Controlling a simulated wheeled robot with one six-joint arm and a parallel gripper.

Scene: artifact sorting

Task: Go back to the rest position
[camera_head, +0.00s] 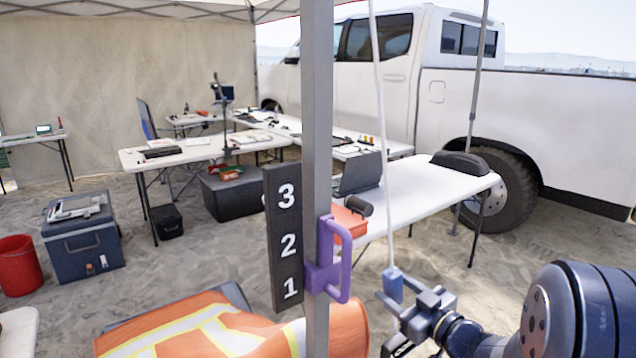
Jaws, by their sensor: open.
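My gripper (412,307) is at the lower right, on my dark blue arm, which enters from the right edge. Its jaws are open, and I see nothing held between them. I cannot tell whether the block touches the gripper. A purple handle (341,260) is fixed on the grey pole (316,130) left of the gripper, apart from it. A dark plate (283,238) marked 3, 2, 1 is on the same pole.
An orange safety vest (190,332) lies at the bottom. White tables (440,192) stand behind, one with a laptop (360,172). A cooler (82,240) and red bucket (18,265) are on the sand at left. A white pickup truck (570,115) stands behind at right.

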